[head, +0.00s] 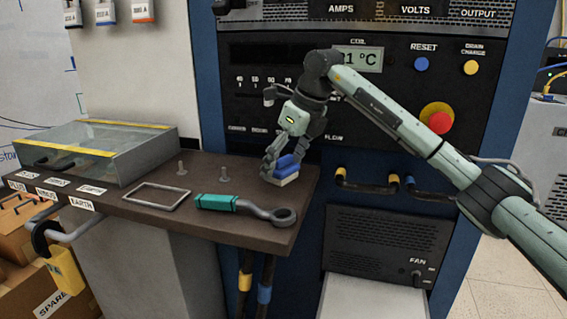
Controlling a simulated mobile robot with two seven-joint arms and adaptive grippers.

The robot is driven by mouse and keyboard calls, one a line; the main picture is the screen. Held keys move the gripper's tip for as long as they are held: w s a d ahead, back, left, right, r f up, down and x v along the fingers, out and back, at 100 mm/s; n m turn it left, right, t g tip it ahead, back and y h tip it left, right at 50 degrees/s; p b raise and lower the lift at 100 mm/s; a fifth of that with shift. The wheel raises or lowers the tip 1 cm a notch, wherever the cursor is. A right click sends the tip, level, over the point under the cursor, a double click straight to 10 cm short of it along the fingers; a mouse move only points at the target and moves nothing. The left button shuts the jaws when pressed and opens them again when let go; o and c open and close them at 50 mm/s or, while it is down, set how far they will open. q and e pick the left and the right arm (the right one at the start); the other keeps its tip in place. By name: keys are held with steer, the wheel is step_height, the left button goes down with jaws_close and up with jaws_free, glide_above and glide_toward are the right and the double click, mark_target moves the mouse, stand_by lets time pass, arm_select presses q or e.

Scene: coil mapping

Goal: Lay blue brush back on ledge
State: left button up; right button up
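The blue brush (287,166) has a blue back and a pale underside. It is at the right end of the dark brown ledge (150,212), close to the black panel. My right gripper (281,164) points down at the brush, with its fingers around the blue back, and appears shut on it. The pale underside is at or just above the ledge surface; I cannot tell whether it touches. The far finger is partly hidden. My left gripper is not in view.
On the ledge are a teal-handled ring tool (232,206), a rectangular metal frame (156,196), two small pegs and a glass-lidded box (100,150). A red button (437,117) and cable handles (367,187) are on the panel. A yellow padlock (65,270) hangs at the front left.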

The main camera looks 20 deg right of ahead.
steer(key=shift+r, duration=0.15)
steer(key=v, duration=1.2)
steer(key=shift+a, duration=0.15)
